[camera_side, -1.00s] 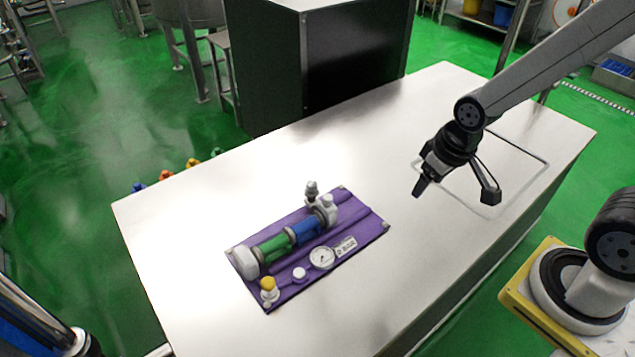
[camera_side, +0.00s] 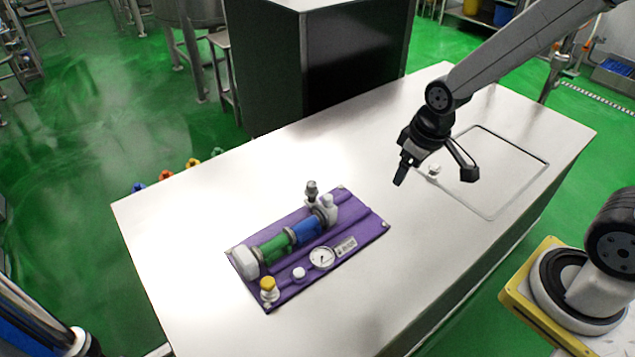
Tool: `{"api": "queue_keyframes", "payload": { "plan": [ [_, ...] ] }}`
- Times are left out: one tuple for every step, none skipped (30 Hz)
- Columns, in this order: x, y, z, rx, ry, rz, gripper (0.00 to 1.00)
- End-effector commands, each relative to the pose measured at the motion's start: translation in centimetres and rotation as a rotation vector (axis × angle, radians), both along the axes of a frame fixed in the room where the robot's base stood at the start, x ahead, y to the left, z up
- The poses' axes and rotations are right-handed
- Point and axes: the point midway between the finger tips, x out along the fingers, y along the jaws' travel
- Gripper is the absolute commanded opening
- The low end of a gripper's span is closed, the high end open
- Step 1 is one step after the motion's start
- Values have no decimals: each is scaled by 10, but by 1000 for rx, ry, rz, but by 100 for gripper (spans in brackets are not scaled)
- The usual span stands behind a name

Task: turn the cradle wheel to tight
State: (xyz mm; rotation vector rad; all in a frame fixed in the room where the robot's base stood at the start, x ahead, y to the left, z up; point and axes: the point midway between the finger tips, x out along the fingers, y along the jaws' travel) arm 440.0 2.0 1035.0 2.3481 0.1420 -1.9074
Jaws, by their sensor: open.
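A purple panel (camera_side: 362,232) lies on the table and bears a cylinder with a green section (camera_side: 273,249) and a blue section (camera_side: 307,229). A white round cap (camera_side: 245,262) is at its left end. A yellow knob (camera_side: 268,284), a white button (camera_side: 299,273) and a round gauge (camera_side: 322,258) sit along the front. I cannot tell which part is the cradle wheel or read its setting. My gripper (camera_side: 434,175) is open above the table, right of the panel and apart from it. Nothing shows held between its fingers.
A dark cabinet (camera_side: 350,60) stands behind the table. The tabletop between panel and gripper is clear.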

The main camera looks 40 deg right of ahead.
Motion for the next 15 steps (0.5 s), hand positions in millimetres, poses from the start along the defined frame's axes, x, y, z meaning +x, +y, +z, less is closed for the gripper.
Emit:
{"api": "queue_keyframes", "payload": {
  "plan": [
    [13,1,-2,-6,8,33,81],
    [20,1,-2,-10,11,56,81],
    [30,2,-3,-17,17,88,81],
    [38,2,-4,-21,22,113,81],
    [46,3,-5,-26,27,138,81],
    [56,4,-7,-31,33,170,81],
    [63,4,-8,-36,36,194,81],
    [70,5,-10,-39,41,218,81],
    [80,6,-12,-45,46,250,81],
    [87,6,-13,-49,50,275,81],
    [94,7,-15,-52,55,300,81],
    [103,8,-18,-57,60,332,81],
    [110,8,-20,-61,65,356,81],
    [117,9,-22,-63,70,380,81],
    [126,10,-26,-68,75,413,81]
  ]
}}
